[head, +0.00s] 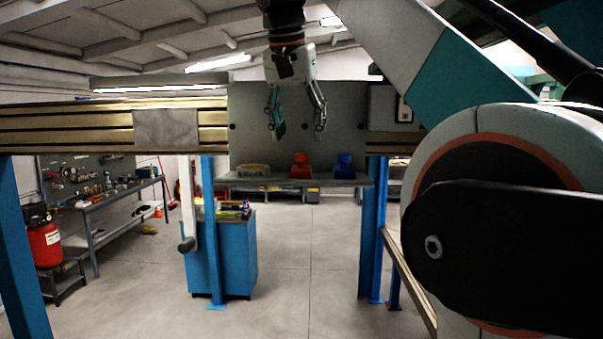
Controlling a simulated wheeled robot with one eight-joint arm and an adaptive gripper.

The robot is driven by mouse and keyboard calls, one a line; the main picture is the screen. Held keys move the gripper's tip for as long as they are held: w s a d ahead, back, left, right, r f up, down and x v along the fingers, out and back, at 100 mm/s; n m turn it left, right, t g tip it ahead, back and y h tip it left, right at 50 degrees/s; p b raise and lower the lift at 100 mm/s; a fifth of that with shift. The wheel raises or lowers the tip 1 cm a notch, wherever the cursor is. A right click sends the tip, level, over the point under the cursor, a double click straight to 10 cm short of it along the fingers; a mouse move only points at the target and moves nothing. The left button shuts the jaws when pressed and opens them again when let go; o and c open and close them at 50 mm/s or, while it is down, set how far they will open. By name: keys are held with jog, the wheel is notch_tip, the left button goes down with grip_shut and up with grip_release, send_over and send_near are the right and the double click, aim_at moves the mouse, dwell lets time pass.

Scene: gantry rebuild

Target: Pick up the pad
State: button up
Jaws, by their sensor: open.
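My gripper (299,128) hangs down from the top centre, in front of a grey upright panel (342,112). Its two fingers are spread apart with nothing visible between them. Below it, a grey shelf (280,182) carries a low pale yellow piece (254,170) at left, an orange-red piece (301,166) in the middle and a blue piece (345,167) at right. The fingertips are above these pieces in the picture and apart from them. I cannot tell for certain which piece is the pad.
A long beam (70,125) runs behind, with a grey plate (167,128) on it. Blue posts (372,230) stand below. My own arm fills the right side.

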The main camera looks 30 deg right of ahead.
aim_at(303, 154)
jog(key=shift+w+d+f, duration=0.1)
jog(key=shift+w+f, duration=0.05)
jog(key=shift+f, duration=0.55)
jog(key=shift+d+p+x, duration=0.2)
jog(key=shift+p+x, duration=0.25)
jog(key=shift+x, duration=2.3)
jog(key=shift+w+r, duration=0.1)
jog(key=c, duration=1.1)
